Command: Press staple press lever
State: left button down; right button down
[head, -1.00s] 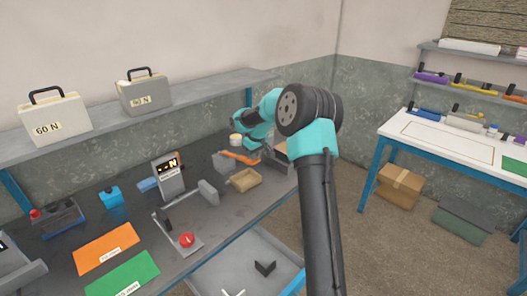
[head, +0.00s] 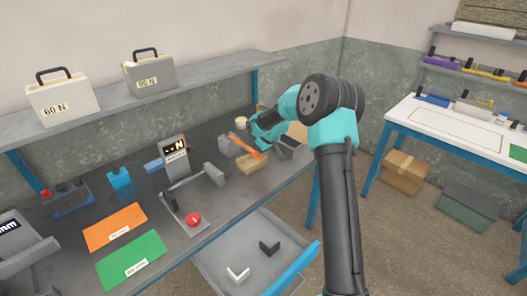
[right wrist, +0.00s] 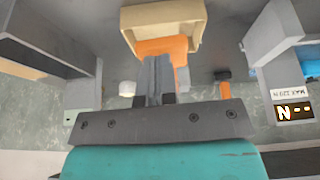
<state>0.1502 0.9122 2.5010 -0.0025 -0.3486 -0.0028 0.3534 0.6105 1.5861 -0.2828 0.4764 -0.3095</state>
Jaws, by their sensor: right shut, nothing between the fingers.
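The orange lever (head: 243,145) of the grey staple press (head: 229,147) slopes down to the right on the back right of the dark bench. My right gripper (head: 263,143) is beside the lever's lower end, partly covering that area. In the right wrist view its fingers (right wrist: 157,80) are shut with nothing between them. An orange part (right wrist: 163,48) is just beyond the fingertips and overlaps them in the picture. I cannot tell whether they touch. My left gripper is not in view.
A tan tray (head: 251,165) stands close in front of the lever. A force gauge (head: 174,154) and a fixture with a red button (head: 194,219) are to the left. Orange (head: 114,227) and green (head: 131,262) mats lie front left. An open drawer (head: 220,259) juts out below.

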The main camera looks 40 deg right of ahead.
notch_tip(320, 180, up, 4)
jog(key=shift+a+f, duration=0.1)
jog(key=shift+a, duration=0.05)
jog(key=v, duration=1)
jog(key=shift+s, duration=0.35)
jog(key=shift+x, duration=2.75)
jog(key=shift+w, duration=0.15)
